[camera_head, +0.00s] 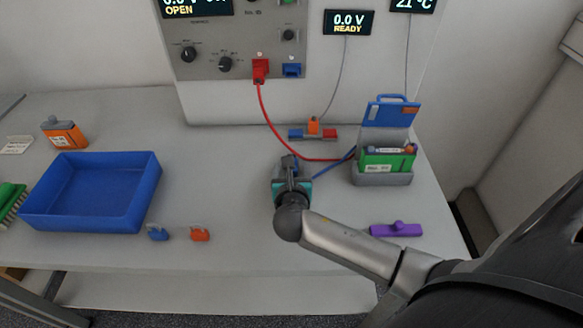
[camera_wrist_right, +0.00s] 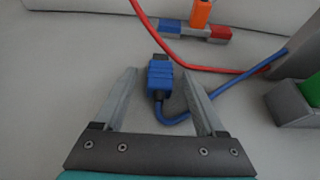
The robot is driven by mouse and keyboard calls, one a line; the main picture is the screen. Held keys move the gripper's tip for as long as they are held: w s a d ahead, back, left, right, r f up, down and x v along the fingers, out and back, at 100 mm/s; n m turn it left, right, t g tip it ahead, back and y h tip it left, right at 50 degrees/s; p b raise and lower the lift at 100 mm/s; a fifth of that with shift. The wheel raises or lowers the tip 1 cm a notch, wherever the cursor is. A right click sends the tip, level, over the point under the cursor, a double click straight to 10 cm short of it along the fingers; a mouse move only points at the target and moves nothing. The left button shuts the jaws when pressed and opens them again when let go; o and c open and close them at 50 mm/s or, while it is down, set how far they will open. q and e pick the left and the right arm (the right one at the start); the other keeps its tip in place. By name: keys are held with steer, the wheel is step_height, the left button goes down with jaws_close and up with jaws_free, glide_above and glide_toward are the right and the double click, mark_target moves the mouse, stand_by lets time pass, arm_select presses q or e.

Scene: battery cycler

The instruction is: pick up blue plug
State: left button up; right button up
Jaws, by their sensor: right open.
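The blue plug (camera_wrist_right: 160,75) lies on the table with its blue cable curving away from its near end to the right. In the right wrist view it sits between the two open fingers of my right gripper (camera_wrist_right: 158,88), near their tips, with gaps on both sides. In the head view the right gripper (camera_head: 289,165) reaches over the table middle and mostly hides the blue plug. The left gripper is not in view.
A red cable (camera_head: 267,117) runs from the cycler panel (camera_head: 215,60) behind the plug. A grey holder (camera_head: 383,178) with a green battery stands right. A small block with orange, blue and red parts (camera_wrist_right: 197,31) is behind. A blue tray (camera_head: 95,205) is left; purple piece (camera_head: 396,229) front right.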

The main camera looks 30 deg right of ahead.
jaws_close()
stand_by(0.6)
